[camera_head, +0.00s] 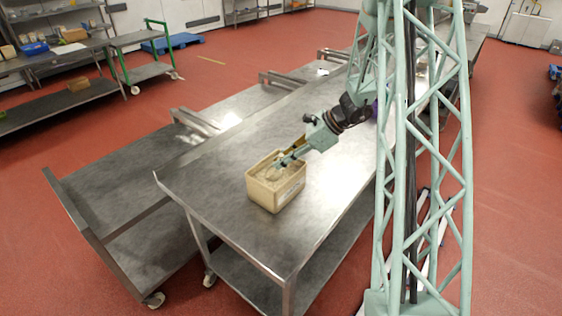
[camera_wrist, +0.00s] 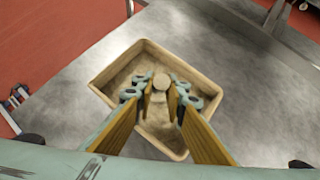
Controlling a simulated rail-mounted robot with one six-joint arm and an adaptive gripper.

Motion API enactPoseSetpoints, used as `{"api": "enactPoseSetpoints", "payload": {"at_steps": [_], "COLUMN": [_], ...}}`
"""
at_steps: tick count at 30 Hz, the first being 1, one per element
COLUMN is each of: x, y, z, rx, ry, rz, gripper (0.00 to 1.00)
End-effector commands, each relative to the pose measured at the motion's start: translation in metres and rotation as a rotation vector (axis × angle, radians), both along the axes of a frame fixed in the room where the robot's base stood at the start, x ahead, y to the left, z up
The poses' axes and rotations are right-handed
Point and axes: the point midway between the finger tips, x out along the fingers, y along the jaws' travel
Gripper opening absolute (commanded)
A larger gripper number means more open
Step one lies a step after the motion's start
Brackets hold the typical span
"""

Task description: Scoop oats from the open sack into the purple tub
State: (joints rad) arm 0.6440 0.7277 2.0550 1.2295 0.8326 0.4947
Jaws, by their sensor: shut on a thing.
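A tan, box-shaped open container (camera_head: 262,194) with pale, grainy contents like oats stands on the steel table; I see no other sack. It also shows in the wrist view (camera_wrist: 110,92). My gripper (camera_head: 285,160) reaches down over it from the right. In the wrist view my gripper (camera_wrist: 160,98) is shut on a beige, round-ended scoop handle (camera_wrist: 161,82) above the contents. The scoop's bowl (camera_head: 272,174) looks to be at or in the contents; its depth and load are unclear. A purple patch (camera_head: 375,108), perhaps the tub, shows behind my arm, mostly hidden.
The steel table (camera_head: 225,165) is bare to the left of and in front of the container. A lower steel bench (camera_head: 115,185) runs along its left side. A green-framed cart (camera_head: 150,68) and shelving stand farther back left.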

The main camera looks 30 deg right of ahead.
Motion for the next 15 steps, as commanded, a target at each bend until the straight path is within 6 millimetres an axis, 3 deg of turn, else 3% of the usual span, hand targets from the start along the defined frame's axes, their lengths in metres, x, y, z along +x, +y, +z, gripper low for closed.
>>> {"api": "enactPoseSetpoints", "payload": {"at_steps": [15], "x": [0.000], "y": [0.000], "z": [0.020], "rx": [0.000], "ry": [-0.001], "rz": [-0.001], "gripper": [0.02]}}
